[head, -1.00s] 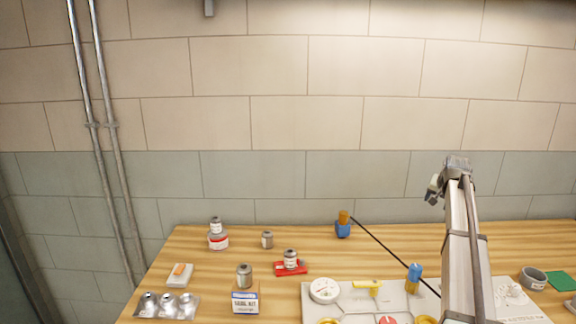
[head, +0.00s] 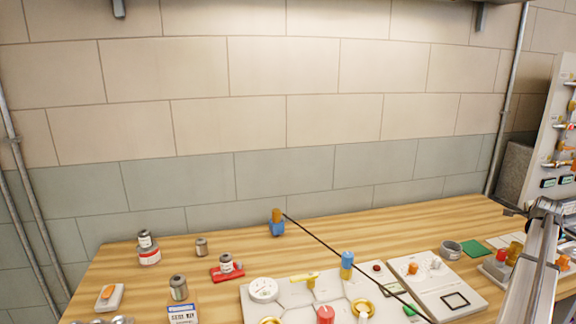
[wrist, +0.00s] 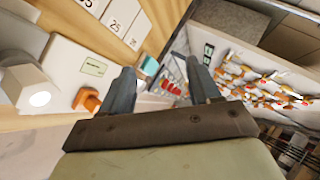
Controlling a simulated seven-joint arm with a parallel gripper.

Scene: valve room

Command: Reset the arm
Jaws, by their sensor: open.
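My arm (head: 538,265) rises at the right of the head view, its upper end above the right part of the wooden bench (head: 400,228). In the wrist view my gripper (wrist: 163,75) has its two dark fingers spread apart. Nothing shows held between them. Behind the fingers, apart from them, are a white panel (wrist: 85,62) with an orange knob (wrist: 87,100) and a board with rows of valves (wrist: 265,80). The fingertips are too small to make out in the head view.
A large panel (head: 345,308) with a gauge (head: 263,290) and knobs lies at the front. A black rod (head: 335,248) slants over it from near a blue and orange object (head: 277,224). Several small cans and a red-banded jar (head: 150,257) stand left.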

